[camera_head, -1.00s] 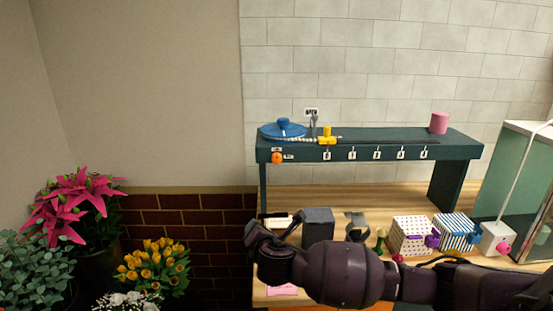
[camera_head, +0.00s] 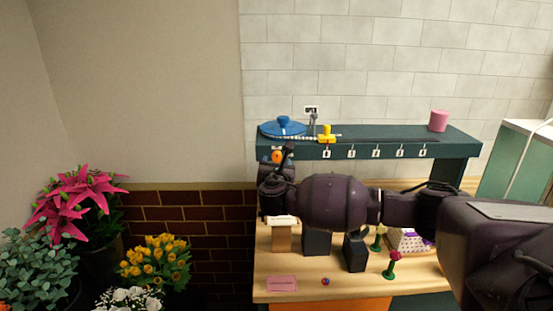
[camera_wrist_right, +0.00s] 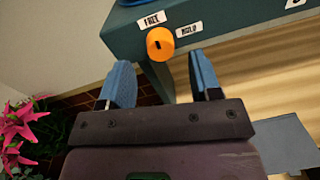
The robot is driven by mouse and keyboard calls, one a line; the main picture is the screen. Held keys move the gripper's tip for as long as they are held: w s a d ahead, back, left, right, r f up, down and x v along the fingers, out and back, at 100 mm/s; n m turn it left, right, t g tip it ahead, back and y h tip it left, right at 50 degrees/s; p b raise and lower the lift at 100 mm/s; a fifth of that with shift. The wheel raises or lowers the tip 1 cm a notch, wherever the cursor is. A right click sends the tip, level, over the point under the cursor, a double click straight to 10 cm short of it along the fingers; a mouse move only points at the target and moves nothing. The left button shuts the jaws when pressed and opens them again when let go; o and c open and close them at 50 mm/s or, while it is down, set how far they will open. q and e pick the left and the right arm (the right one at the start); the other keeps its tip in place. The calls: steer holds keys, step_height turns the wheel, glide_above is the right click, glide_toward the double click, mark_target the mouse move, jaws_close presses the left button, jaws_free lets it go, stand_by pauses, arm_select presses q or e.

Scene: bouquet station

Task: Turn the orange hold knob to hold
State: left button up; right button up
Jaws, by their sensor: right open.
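The orange hold knob (camera_head: 277,156) is on the left end of the dark green shelf's front edge, partly hidden by my right gripper. In the right wrist view the orange knob (camera_wrist_right: 160,44) shows whole, with a dark mark on its face. A FREE label (camera_wrist_right: 152,19) is above it and a HOLD label (camera_wrist_right: 189,29) to its right. My right gripper (camera_wrist_right: 163,85) is open, its blue-padded fingers apart and empty. The knob lies beyond the fingertips, between their lines, and is not touched. In the head view the right gripper (camera_head: 284,160) is just below and beside the knob. My left gripper is not in view.
The dark green shelf (camera_head: 455,143) carries a blue round lid (camera_head: 283,127), a yellow slider (camera_head: 326,134) and a pink cylinder (camera_head: 439,121). Dark blocks (camera_head: 317,242) and small pegs stand on the wooden table (camera_head: 300,268) below. Flowers (camera_head: 155,264) stand at lower left.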

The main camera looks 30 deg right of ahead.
mark_target(277, 159)
steer(key=shift+x, duration=1.65)
steer(key=c, duration=0.9)
